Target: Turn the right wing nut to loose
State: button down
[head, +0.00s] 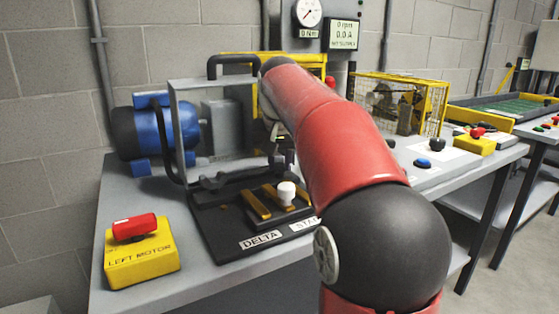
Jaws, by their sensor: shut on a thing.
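A black terminal board (225,240) lies on the near part of the bench. It carries brass-coloured bars (257,206) and a white rounded knob (286,193). Labels at its front edge read DELTA (261,240) and STAR (305,224), the second partly covered by my arm. I cannot make out a right wing nut; my red arm hides the right part of the board.
A clear cover (175,108) with a black handle (233,64) stands upright behind the board. A blue motor (185,128) is behind it. A yellow LEFT MOTOR box (141,262) with a red switch sits front left. A yellow cage (437,105) stands right of my arm.

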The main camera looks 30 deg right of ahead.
jog(key=n+y, duration=0.1)
jog(key=n, duration=0.1)
jog(key=d+n+p, duration=0.1)
jog(key=n, duration=0.2)
jog(key=shift+s+r+t+y+p, duration=0.1)
jog(key=shift+t+y+p, duration=0.2)
jog(key=shift+y, duration=0.1)
jog(key=n, duration=0.1)
jog(key=n+y, duration=0.1)
jog(key=n, duration=0.1)
jog(key=n+y, duration=0.1)
jog(key=n, duration=0.1)
jog(key=shift+d, duration=0.35)
jog(key=c, duration=1.2)
grip_release()
jog(key=shift+c, duration=0.2)
jog(key=v, duration=0.7)
jog(key=shift+r, duration=0.35)
